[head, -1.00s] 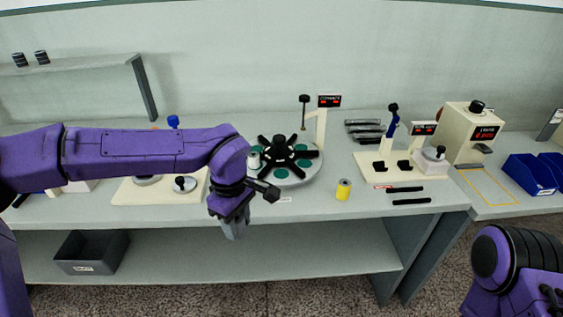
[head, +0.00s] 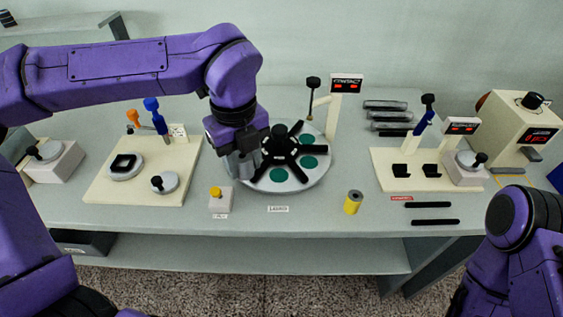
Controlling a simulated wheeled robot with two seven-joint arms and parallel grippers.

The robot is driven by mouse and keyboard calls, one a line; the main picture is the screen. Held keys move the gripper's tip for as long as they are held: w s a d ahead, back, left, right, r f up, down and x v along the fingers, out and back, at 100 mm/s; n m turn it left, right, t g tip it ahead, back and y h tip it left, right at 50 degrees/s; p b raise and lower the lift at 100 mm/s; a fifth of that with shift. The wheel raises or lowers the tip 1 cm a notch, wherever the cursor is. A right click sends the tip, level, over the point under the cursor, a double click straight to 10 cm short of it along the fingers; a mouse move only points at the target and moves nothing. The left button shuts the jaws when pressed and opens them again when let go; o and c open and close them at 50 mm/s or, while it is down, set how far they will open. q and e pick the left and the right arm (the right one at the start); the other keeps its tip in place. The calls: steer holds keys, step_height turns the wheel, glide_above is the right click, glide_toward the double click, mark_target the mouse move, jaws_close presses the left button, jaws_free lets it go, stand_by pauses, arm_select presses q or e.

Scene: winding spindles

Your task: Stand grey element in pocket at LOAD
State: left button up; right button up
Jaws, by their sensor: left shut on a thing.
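The round turntable (head: 292,184) stands mid-bench with a black star-shaped hub (head: 284,146) and green round pockets (head: 279,175). A small white label (head: 278,209), too small to read surely, lies on the bench at its front. My left gripper (head: 240,166) points down over the left edge of the turntable, shut on a grey element (head: 242,170). The element is mostly covered by the jaws, and I cannot tell whether its base touches a pocket. The pocket beneath is hidden. My right gripper is out of view; only part of that arm shows at lower right.
A button box (head: 221,202) stands just front-left of the turntable. A post with a red display (head: 346,85) rises behind it. A yellow cylinder (head: 353,203) stands to the right. A cream fixture (head: 411,182) and black bars (head: 430,204) lie further right.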

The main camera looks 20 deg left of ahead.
arm_select(q)
steer(key=w+d+f+p, duration=0.2)
steer(key=w, duration=0.3)
steer(key=p, duration=0.1)
glide_above(279, 175)
steer(key=f, duration=0.6)
steer(key=shift+s, duration=0.3)
steer(key=shift+w+f+p, duration=0.2)
steer(key=shift+f+p, duration=0.05)
steer(key=shift+p, duration=0.05)
step_height(279, 175, down, 3)
steer(key=shift+r, duration=0.1)
steer(key=shift+w+f, duration=0.15)
steer(key=shift+f, duration=0.3)
steer(key=o, duration=0.8)
